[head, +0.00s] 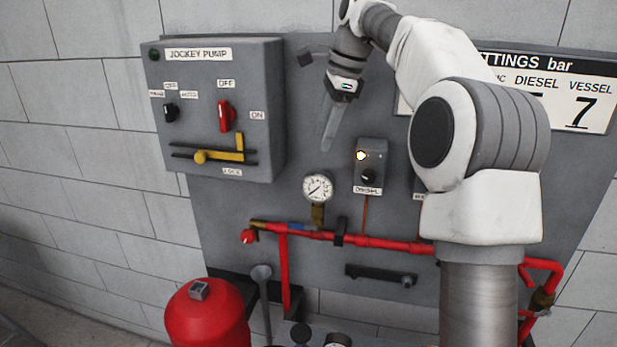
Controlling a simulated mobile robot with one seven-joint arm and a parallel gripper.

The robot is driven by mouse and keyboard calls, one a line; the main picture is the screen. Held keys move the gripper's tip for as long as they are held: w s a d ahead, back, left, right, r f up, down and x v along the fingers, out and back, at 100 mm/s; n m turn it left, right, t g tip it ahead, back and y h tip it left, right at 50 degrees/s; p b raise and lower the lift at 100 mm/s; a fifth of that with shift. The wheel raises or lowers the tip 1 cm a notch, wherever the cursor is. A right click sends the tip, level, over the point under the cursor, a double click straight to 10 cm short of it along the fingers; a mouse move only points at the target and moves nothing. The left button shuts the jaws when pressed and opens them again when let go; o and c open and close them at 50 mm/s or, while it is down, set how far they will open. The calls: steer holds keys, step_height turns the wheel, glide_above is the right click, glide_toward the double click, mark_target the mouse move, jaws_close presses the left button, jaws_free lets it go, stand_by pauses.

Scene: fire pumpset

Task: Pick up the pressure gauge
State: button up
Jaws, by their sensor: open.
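The pressure gauge (318,187) has a round white dial and stands upright on a brass fitting (317,215) above the red pipe, in front of the grey panel. My gripper (327,143) points downward above the gauge and is a short way apart from it in the picture. It is open, with nothing seen between its fingers. The fingers are seen nearly edge-on, so the gap between them is hard to make out. The gauge's dial is not covered by my arm.
The jockey pump box (222,105) juts out at left. A small diesel switch box (370,165) is right of the gauge. The red pipe (375,242) runs below, with a black handle (380,275) under it. A red tank (207,318) stands at lower left.

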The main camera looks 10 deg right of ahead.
steer(key=w+d+m+y+p, duration=0.1)
steer(key=w+d+m+p, duration=0.1)
steer(key=w+d+m, duration=0.2)
steer(key=b, duration=0.4)
glide_toward(314, 184)
steer(key=shift+m+y, duration=0.3)
steer(key=shift+m, duration=0.1)
steer(key=f, duration=0.1)
steer(key=w+a+f, duration=0.1)
steer(key=f, duration=0.1)
steer(key=w+f, duration=0.1)
steer(key=f, duration=0.1)
steer(key=shift+w+a, duration=0.2)
steer(key=shift+a, duration=0.15)
steer(key=shift+d+p+x, duration=0.15)
steer(key=shift+d+x, duration=0.05)
steer(key=shift+x, duration=1.15)
steer(key=shift+d+p+x, duration=0.15)
steer(key=shift+x, duration=1.2)
steer(key=shift+f, duration=0.1)
jaws_close()
